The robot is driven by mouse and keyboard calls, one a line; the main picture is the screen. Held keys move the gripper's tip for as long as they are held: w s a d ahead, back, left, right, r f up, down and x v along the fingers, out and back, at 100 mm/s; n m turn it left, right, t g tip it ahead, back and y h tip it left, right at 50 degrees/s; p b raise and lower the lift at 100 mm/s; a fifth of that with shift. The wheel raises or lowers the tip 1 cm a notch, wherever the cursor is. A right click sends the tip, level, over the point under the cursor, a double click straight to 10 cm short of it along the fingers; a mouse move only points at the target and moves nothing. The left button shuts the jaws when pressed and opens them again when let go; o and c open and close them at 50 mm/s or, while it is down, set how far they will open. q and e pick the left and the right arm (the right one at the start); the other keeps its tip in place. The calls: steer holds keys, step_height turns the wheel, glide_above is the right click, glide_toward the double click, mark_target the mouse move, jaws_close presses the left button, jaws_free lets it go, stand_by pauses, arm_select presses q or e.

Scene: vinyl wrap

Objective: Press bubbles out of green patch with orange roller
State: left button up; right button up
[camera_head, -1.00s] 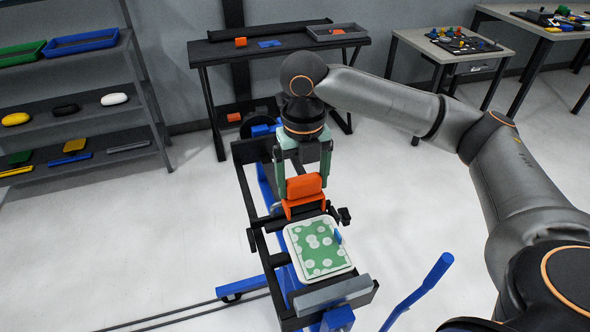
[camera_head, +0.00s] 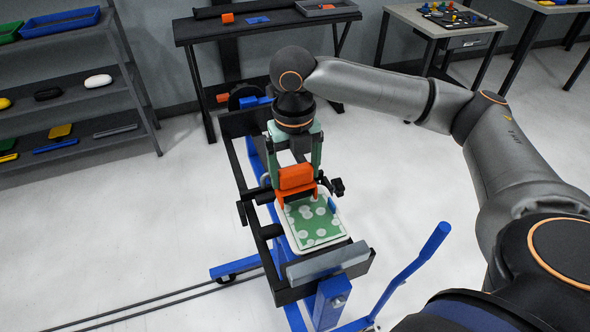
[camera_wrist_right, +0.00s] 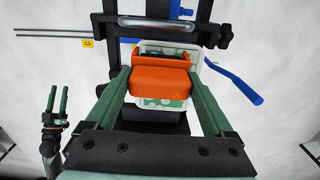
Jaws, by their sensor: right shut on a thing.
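My right gripper (camera_head: 296,172) is shut on the orange roller (camera_head: 296,178), holding it from above. The roller is over the far part of the green patch (camera_head: 312,224); whether it touches the patch is unclear. The patch has several pale round bubbles and lies on a white panel (camera_head: 327,244). A small blue piece (camera_head: 332,204) is at the patch's right edge. In the right wrist view the roller (camera_wrist_right: 160,82) hides much of the patch. My left gripper (camera_wrist_right: 58,100) shows there at the left, its fingers apart and empty. It is outside the head view.
The panel rests on a black and blue stand (camera_head: 320,268) with a grey bar (camera_head: 328,261) at its near end. A blue handle (camera_head: 410,268) sticks out to the right. A shelf (camera_head: 75,95) stands left, and a dark table (camera_head: 265,27) stands behind. Open floor surrounds the stand.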

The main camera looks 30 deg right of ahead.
steer(key=shift+f, duration=0.75)
stand_by(0.5)
steer(key=shift+s, duration=0.1)
steer(key=shift+s+a+r+p, duration=0.1)
steer(key=shift+s+a+p, duration=0.05)
steer(key=shift+s+p, duration=0.55)
steer(key=shift+s+a, duration=0.1)
steer(key=shift+s, duration=0.2)
steer(key=shift+s+a+p, duration=0.2)
steer(key=shift+s+p, duration=0.45)
steer(key=shift+s, duration=0.05)
steer(key=shift+s+a, duration=0.1)
steer(key=shift+s, duration=0.3)
